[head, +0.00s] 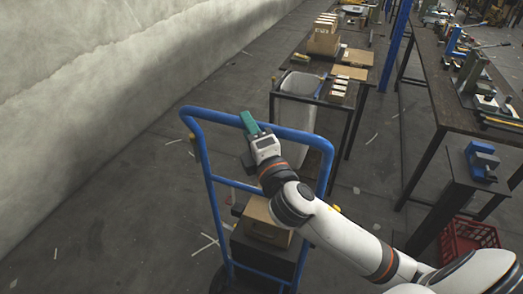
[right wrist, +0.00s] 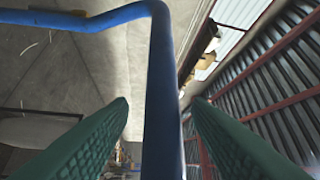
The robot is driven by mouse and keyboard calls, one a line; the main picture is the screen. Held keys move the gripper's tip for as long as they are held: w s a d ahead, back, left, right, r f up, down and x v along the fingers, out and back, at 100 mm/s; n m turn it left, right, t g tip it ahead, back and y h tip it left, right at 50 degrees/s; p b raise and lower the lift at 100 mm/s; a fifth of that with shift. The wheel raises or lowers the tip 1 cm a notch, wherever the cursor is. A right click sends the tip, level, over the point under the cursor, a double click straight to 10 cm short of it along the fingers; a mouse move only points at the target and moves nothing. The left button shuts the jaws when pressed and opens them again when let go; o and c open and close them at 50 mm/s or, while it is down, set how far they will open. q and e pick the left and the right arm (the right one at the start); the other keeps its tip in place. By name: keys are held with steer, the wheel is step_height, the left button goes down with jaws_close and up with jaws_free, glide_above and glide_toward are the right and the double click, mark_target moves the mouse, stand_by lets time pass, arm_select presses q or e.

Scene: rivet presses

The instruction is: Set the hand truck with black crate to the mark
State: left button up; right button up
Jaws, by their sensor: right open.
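The blue hand truck (head: 205,165) stands upright on the grey floor, its frame curving over at the top. A brown cardboard box (head: 262,216) rides low on it, above a black crate (head: 262,252) partly hidden by the frame. My right gripper (head: 250,125) is at the truck's top bar, left of its middle. In the right wrist view its green fingers (right wrist: 160,100) are apart, with a blue tube (right wrist: 163,60) of the truck showing between them; contact cannot be told. My left gripper is not in view.
A pale wall (head: 90,90) runs along the left. A grey bin (head: 299,88) and a table with boxes (head: 324,40) stand close behind the truck. A workbench (head: 440,90) and a red crate (head: 466,238) are at the right.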

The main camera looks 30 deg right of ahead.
steer(key=s+f+p, duration=0.1)
steer(key=s+p, duration=0.1)
steer(key=s, duration=0.8)
steer(key=shift+a+f, duration=0.2)
steer(key=shift+a, duration=0.1)
